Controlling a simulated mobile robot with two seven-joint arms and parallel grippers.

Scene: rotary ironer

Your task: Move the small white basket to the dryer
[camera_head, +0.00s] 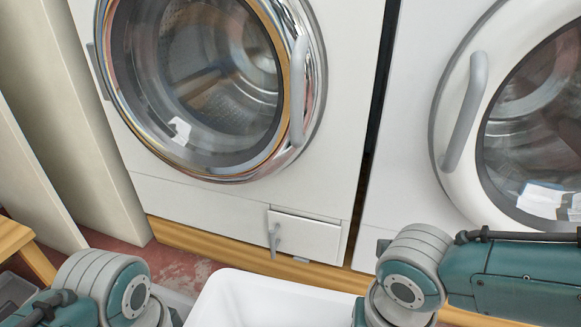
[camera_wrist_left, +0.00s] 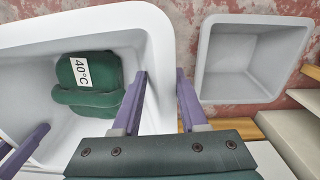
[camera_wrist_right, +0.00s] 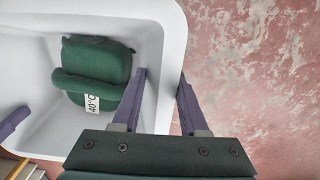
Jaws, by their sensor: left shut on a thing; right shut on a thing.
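A white basket (camera_head: 262,302) shows at the bottom middle of the head view, partly cut off. It holds a folded dark green cloth (camera_wrist_left: 92,84) with a "40°C" label. My left gripper (camera_wrist_left: 163,75) is shut on one wall of this basket, with a finger on each side of its rim. My right gripper (camera_wrist_right: 162,76) is shut on another wall in the same way. Two front-loading machines stand ahead, the left one (camera_head: 240,200) with a chrome-ringed door and the right one (camera_head: 405,160) with a white-ringed door. I cannot tell which is the dryer. Both doors look shut.
A second, empty white basket (camera_wrist_left: 205,60) stands beside the held one on the worn red floor (camera_wrist_right: 240,60). A wooden plinth (camera_head: 170,235) runs under the machines. A wooden piece of furniture (camera_head: 28,250) and pale panels (camera_head: 85,140) stand at the left.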

